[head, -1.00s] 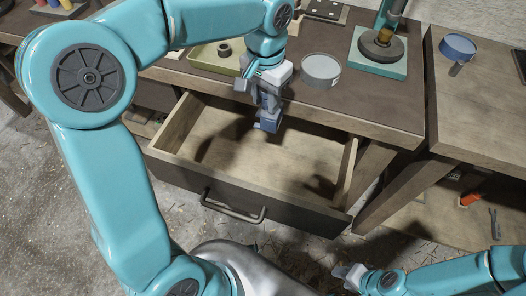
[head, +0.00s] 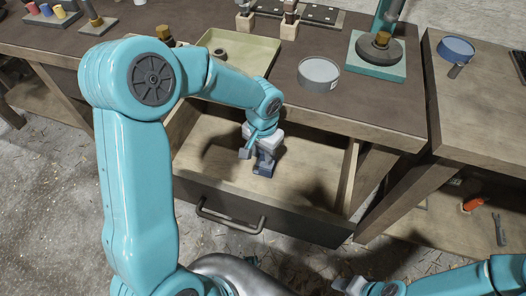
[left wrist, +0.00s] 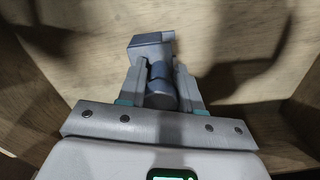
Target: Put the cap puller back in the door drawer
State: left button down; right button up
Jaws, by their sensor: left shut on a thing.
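The open drawer (head: 325,187) sticks out from the bench, with pale wooden walls and floor and a dark front with a bar handle (head: 229,220). My left gripper (head: 262,158) is inside the drawer's outline, pointing down. It is shut on the cap puller (head: 263,169), a small blue-grey piece. In the left wrist view the cap puller (left wrist: 152,47) shows a blocky head and a round body between the fingers (left wrist: 160,85), over the drawer floor. I cannot tell whether it touches the floor. My right gripper (head: 345,284) is at the bottom edge, low outside the drawer; its jaws are unclear.
On the bench stand a yellow-green tray (head: 240,52), a round grey tin (head: 318,73) and a teal press (head: 377,55). The right bench holds a blue round dish (head: 456,48). An orange-handled tool (head: 473,204) lies on the lower shelf. The drawer's right part is free.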

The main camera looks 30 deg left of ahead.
pick_arm(q)
jog(key=shift+r, duration=0.1)
jog(key=shift+f, duration=0.3)
jog(key=c, duration=0.8)
grip_release()
jog(key=shift+r, duration=0.1)
jog(key=shift+o, duration=0.2)
